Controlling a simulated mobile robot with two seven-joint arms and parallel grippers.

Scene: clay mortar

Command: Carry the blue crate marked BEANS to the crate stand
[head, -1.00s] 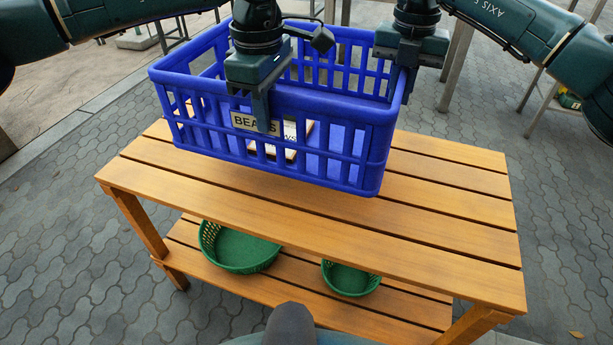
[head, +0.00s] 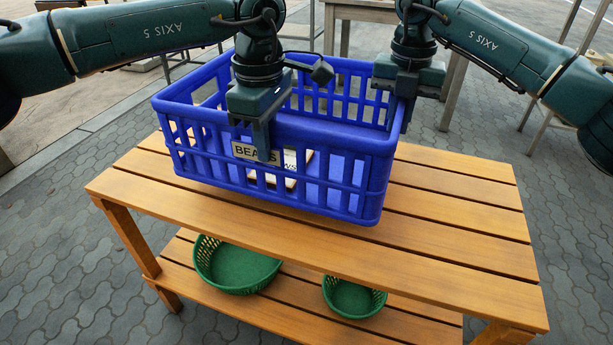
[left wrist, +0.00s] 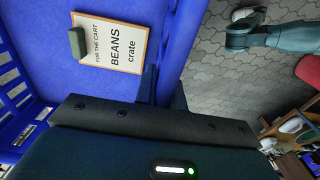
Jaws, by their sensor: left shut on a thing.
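My left gripper (head: 262,140) is shut on the near wall's rim, beside the label. My right gripper (head: 398,98) is at the right wall's rim and looks shut on it; its fingertips are partly hidden. In the left wrist view, the crate's blue floor (left wrist: 45,35) holds a card (left wrist: 115,42) reading BEANS crate.
Two green baskets (head: 235,265) (head: 352,298) stand on the stand's lower shelf. The stand's top is bare in front and to the right of the crate. Grey paving (head: 60,240) surrounds it. Other table legs (head: 455,85) stand behind.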

